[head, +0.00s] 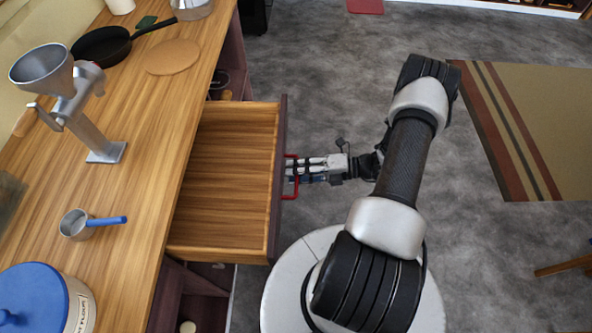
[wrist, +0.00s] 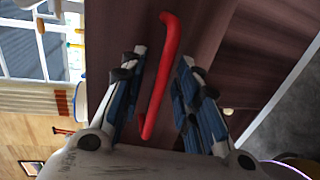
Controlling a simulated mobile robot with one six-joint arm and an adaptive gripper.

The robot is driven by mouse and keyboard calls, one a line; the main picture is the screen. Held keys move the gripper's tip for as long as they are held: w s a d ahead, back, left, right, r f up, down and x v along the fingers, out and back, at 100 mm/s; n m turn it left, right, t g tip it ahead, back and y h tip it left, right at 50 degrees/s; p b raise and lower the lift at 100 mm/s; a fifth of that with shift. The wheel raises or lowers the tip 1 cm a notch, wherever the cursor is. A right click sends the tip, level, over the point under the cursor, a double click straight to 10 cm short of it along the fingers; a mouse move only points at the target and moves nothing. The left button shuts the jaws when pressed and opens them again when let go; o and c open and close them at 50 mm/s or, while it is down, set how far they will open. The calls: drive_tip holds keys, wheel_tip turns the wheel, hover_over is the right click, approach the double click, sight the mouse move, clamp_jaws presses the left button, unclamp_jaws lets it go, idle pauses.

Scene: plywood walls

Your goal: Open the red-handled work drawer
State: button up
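The work drawer (head: 222,180) stands pulled out from under the wooden counter, and its inside looks empty. Its red handle (head: 290,194) is on the dark front, facing my arm. In the wrist view the red handle (wrist: 162,85) runs lengthwise between my fingers. My gripper (head: 297,170) is at the handle, with one finger on either side of it. In the wrist view my gripper (wrist: 161,60) is open, with gaps between the handle and both rows of finger pads. The middle of the handle is partly hidden by my gripper in the head view.
The counter (head: 150,120) holds a grinder (head: 75,110), a black pan (head: 100,46), a blue-handled cup (head: 76,225) and a blue-lidded canister (head: 40,300). Grey floor (head: 320,80) lies clear beyond the drawer. A striped rug (head: 540,125) is at right.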

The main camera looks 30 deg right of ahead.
drive_tip(key=v, duration=1.1)
drive_tip(key=shift+s+d, duration=0.2)
drive_tip(key=shift+d, duration=0.1)
